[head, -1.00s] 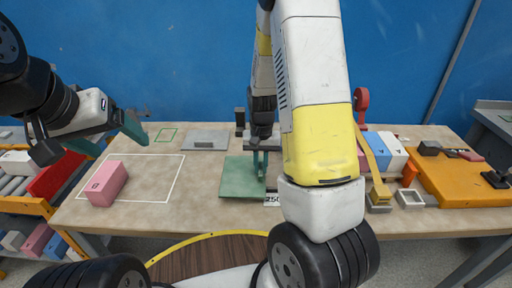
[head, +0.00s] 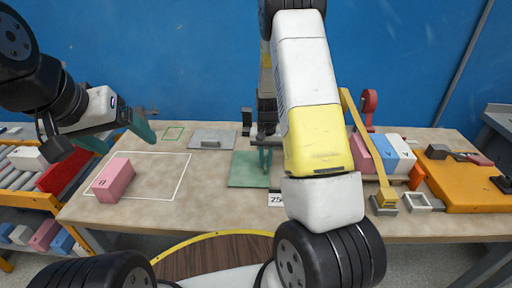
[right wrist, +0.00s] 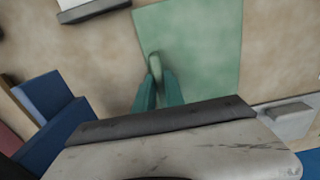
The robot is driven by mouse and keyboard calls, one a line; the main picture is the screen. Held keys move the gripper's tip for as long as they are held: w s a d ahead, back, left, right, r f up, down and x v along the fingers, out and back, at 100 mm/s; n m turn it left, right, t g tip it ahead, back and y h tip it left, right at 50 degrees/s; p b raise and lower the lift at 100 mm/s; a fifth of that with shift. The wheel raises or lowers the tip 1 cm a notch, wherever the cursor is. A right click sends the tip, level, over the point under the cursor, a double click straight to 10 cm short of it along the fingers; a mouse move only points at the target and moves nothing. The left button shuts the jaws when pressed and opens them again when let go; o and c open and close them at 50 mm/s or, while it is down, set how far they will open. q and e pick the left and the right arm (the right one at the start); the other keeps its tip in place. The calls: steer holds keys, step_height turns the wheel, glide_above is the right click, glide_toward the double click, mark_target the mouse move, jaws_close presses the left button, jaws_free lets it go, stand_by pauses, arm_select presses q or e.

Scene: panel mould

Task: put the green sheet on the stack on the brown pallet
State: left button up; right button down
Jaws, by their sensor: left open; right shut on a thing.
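The green sheet (head: 246,172) is a flat square panel at the middle of the table in the head view. It also shows in the right wrist view (right wrist: 205,45), with a small upright green grip (right wrist: 154,68) on it. My right gripper (head: 265,162) is shut on this grip; its green fingers (right wrist: 157,88) pinch it in the right wrist view. I cannot tell whether the sheet touches the table. My left gripper (head: 126,145) is open and empty above the table's left part. I cannot make out a stack on a brown pallet.
A pink block (head: 113,181) lies within a white outline on the table (head: 200,210). A grey plate (head: 212,139) lies further back. A blue wall (head: 150,60) stands behind.

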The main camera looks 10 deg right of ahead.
steer(key=shift+f, duration=0.1)
steer(key=c, duration=1.4)
jaws_free()
